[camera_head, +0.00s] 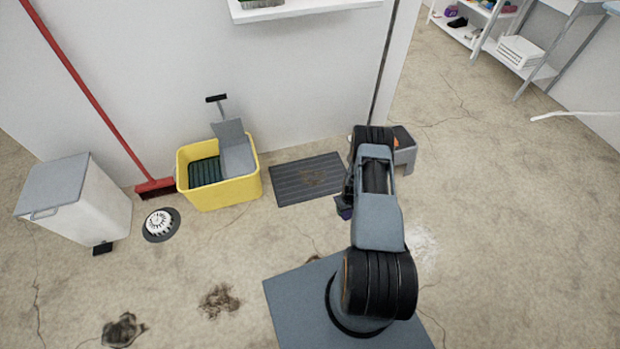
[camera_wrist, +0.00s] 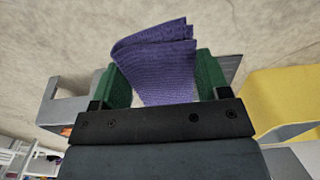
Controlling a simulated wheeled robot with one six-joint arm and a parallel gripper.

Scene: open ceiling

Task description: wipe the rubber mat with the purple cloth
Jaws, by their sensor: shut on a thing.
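The purple cloth (camera_wrist: 158,62) is folded between the green fingers of my gripper (camera_wrist: 162,75) in the wrist view. The gripper is shut on it. In the head view my gripper (camera_head: 344,207) is mostly hidden by my arm, with a small dark purple bit of the cloth (camera_head: 346,214) showing. The rubber mat (camera_head: 290,181) is dark grey and ribbed, with a brownish smudge (camera_head: 313,177) on it. It lies flat on the floor against the wall. My gripper is just right of the mat, apart from it in the head view.
A yellow mop bucket (camera_head: 222,194) stands left of the mat. A grey stool-like thing (camera_head: 405,150) is partly behind my arm. A red broom (camera_head: 155,187), a white bin (camera_head: 85,205) and a round drain (camera_head: 160,224) are further left. Floor in front of the mat is clear.

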